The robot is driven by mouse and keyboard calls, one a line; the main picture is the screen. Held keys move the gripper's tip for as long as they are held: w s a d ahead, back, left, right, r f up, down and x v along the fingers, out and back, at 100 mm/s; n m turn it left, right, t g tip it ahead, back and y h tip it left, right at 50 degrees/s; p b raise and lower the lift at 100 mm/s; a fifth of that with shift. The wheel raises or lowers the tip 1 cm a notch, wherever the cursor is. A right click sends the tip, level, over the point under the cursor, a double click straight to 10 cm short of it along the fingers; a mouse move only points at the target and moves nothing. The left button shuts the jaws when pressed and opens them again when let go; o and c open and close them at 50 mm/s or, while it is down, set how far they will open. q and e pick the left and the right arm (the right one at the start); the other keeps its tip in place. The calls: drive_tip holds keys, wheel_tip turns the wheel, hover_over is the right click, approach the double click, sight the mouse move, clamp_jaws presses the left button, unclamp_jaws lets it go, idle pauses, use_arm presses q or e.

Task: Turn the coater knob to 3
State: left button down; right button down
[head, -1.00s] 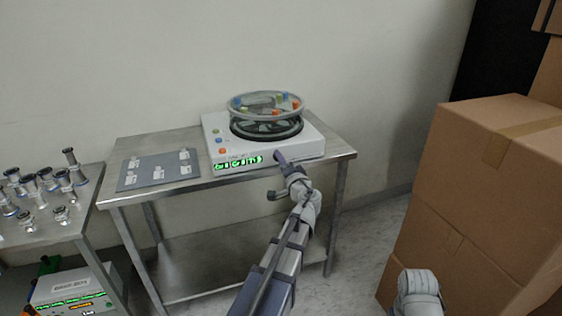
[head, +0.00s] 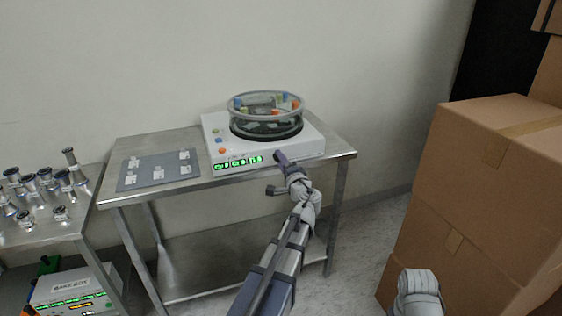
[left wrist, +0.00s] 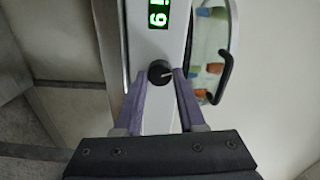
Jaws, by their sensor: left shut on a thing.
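The coater (head: 210,136) is a white box with a clear round chamber on top, standing on a metal table. A green lit display (head: 238,162) is on its front. In the left wrist view, a black round knob (left wrist: 160,73) with a light pointer mark sits on the front panel near the display (left wrist: 158,14). My left gripper (head: 280,156) is at the right part of the coater's front. Its purple fingers (left wrist: 162,76) are on either side of the knob, shut on it. In the head view the gripper hides the knob.
A grey board (head: 140,178) with small pieces lies left of the coater on the metal table (head: 190,190). A side table at left holds several metal fittings (head: 65,180). Stacked cardboard boxes (head: 480,160) stand at right.

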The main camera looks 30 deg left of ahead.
use_arm(q)
drive_tip(key=c, duration=0.5)
unclamp_jaws()
drive_tip(key=shift+s+d, duration=0.1)
drive_tip(key=v, duration=0.7)
drive_tip(key=shift+s+d, duration=0.2)
drive_tip(key=s+d+r+n+g+h+p, duration=0.1)
drive_tip(key=s+d+r+g+h+p, duration=0.1)
drive_tip(key=s+d+g+h+p, duration=0.4)
drive_tip(key=s+d+r+n+g+h+p, duration=0.1)
drive_tip(key=s+d+g+h+p, duration=0.4)
drive_tip(key=s+d+p, duration=1.1)
drive_tip(key=d+h+p, duration=0.1)
drive_tip(key=d+p, duration=0.2)
drive_tip(key=d, duration=0.5)
drive_tip(key=shift+d+r+n+g+h+p, duration=0.2)
drive_tip(key=shift+r+n+g+h+p, duration=0.1)
drive_tip(key=shift+r+g, duration=0.1)
